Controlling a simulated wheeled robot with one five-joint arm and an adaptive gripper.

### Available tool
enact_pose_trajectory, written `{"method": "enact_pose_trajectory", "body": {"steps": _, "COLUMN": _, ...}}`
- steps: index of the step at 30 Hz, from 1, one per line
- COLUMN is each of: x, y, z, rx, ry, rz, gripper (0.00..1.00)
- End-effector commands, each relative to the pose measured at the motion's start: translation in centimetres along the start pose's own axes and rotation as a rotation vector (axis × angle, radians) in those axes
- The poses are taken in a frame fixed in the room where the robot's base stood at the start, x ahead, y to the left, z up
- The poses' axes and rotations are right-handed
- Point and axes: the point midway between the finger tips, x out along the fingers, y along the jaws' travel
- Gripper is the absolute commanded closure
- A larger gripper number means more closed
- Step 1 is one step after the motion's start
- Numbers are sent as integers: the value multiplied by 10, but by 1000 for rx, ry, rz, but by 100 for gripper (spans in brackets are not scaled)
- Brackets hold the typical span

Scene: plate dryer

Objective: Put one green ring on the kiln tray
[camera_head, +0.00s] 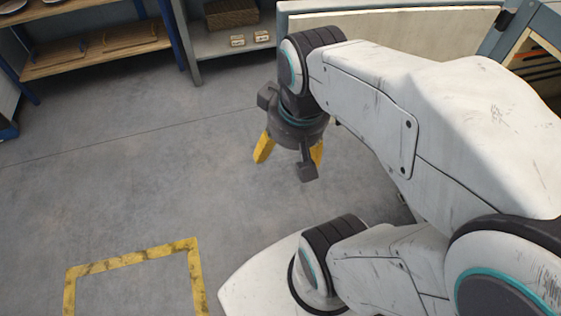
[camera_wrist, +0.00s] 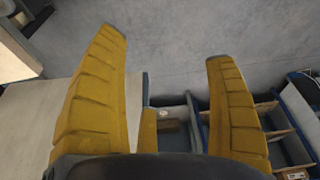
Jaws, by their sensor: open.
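I can make out no green ring in either view. I can identify no kiln tray in either view either.
A pale bench top (camera_head: 400,24) stands behind my arm. A grey shelf unit (camera_head: 213,45) with small boxes (camera_head: 237,40) is left of it, then a wooden shelf (camera_head: 95,50). A yellow floor marking (camera_head: 135,258) lies at lower left. The floor between is clear.

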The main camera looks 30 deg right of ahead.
Motion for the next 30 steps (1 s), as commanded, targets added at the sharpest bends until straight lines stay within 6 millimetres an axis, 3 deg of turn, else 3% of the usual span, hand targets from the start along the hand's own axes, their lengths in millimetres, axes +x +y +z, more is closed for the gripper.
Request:
{"method": "enact_pose_trajectory", "body": {"steps": 3, "x": 2, "y": -17, "z": 15, "rx": -75, "ry": 17, "rz": -23, "gripper": 22}}
{"method": "enact_pose_trajectory", "body": {"steps": 7, "x": 3, "y": -25, "z": 25, "rx": -114, "ry": 25, "rz": -36, "gripper": 22}}
{"method": "enact_pose_trajectory", "body": {"steps": 20, "x": 3, "y": -27, "z": 28, "rx": -127, "ry": 27, "rz": -40, "gripper": 22}}
{"method": "enact_pose_trajectory", "body": {"steps": 30, "x": -32, "y": -27, "z": 19, "rx": -126, "ry": 44, "rz": -40, "gripper": 22}}
